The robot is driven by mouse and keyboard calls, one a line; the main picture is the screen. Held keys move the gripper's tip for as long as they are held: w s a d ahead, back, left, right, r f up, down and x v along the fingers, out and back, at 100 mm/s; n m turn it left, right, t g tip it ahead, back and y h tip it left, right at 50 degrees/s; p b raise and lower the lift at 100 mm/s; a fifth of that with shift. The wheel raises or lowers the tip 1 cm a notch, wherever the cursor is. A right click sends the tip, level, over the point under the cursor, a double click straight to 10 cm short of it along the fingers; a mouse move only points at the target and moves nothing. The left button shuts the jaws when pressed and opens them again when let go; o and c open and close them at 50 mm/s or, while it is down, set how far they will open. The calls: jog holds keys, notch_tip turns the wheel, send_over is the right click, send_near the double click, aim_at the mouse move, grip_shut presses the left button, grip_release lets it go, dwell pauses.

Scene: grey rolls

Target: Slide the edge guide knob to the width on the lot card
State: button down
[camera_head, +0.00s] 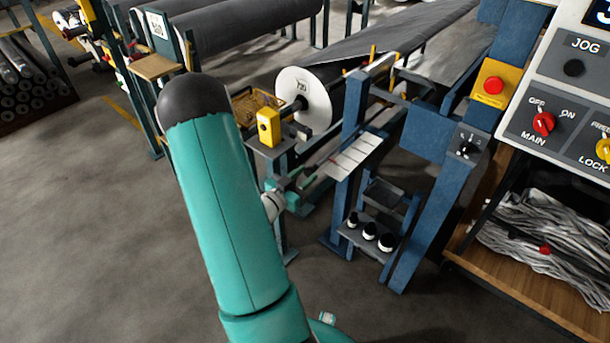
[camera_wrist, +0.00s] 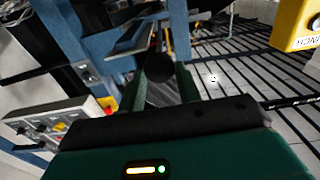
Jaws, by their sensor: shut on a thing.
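A round black knob (camera_wrist: 160,67) shows between the two fingers of my gripper (camera_wrist: 161,85) in the wrist view, and my gripper is shut on it. In the head view my gripper (camera_head: 303,180) is at the left end of a pale strip with dark division lines (camera_head: 355,155), beside a blue post. The knob cannot be made out there. A white card (camera_head: 157,25) stands on a green post at the upper left; its print is too small to read surely. A white roll-end disc (camera_head: 303,103) appears to read 720.
A yellow box (camera_head: 268,127) stands on a small table close to my arm. A blue frame (camera_head: 345,170) and a small rack with dark, white-rimmed pieces (camera_head: 370,232) are at the right. A control panel (camera_head: 560,90) is at the far right. The floor at the left is clear.

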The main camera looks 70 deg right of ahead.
jog(key=shift+a, duration=0.1)
jog(key=c, duration=1)
grip_release()
jog(key=shift+w, duration=0.1)
jog(key=v, duration=1.3)
jog(key=shift+a, duration=0.3)
jog(key=shift+w, duration=0.2)
